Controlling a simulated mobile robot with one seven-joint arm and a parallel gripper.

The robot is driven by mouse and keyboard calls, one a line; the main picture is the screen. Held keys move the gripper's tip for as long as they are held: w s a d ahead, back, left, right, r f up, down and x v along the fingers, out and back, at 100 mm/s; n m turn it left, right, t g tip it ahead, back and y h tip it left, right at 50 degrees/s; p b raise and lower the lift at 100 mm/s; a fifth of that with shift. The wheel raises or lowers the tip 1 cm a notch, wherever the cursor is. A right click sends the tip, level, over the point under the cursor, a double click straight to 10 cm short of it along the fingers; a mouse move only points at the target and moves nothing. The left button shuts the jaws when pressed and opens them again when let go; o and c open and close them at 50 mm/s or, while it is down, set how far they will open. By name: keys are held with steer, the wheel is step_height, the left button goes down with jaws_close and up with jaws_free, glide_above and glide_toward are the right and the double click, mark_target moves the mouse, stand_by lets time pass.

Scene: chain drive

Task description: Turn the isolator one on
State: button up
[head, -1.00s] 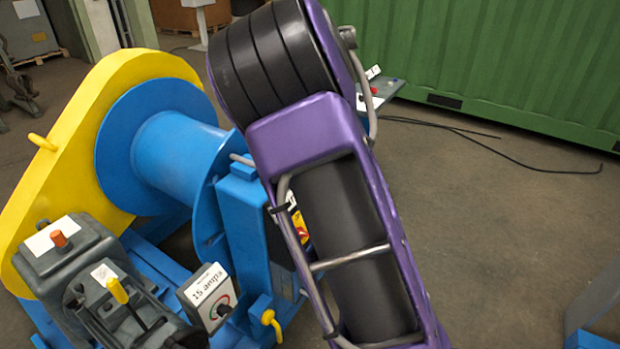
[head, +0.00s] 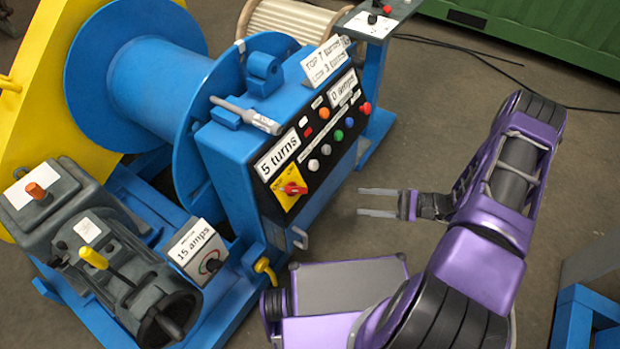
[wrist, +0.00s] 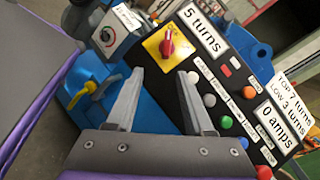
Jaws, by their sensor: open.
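A red rotary switch (head: 293,188) on a yellow plate (head: 283,199) sits at the near end of the black control panel, below the "5 turns" display. It looks like an isolator, but I cannot read a number on it. In the wrist view the red switch (wrist: 168,43) is beyond the fingertips, near the top middle, with its handle roughly upright in the picture. Its exact setting is too small to read. My gripper (head: 362,201) is open and empty, to the right of the panel and apart from it. Its two fingers (wrist: 160,73) point toward the panel.
The black panel (head: 318,182) on the blue cabinet also carries several coloured buttons and a "0 amps" display. A yellow hook-like handle (head: 265,271) stands low at the cabinet's near side. A "15 amps" box (head: 190,247) is at left.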

steer(key=p, duration=0.2)
glide_toward(301, 191)
steer(key=shift+m+t, duration=0.3)
steer(key=shift+t, duration=0.1)
steer(key=x, duration=0.9)
steer(key=shift+s+a, duration=0.2)
jaws_close()
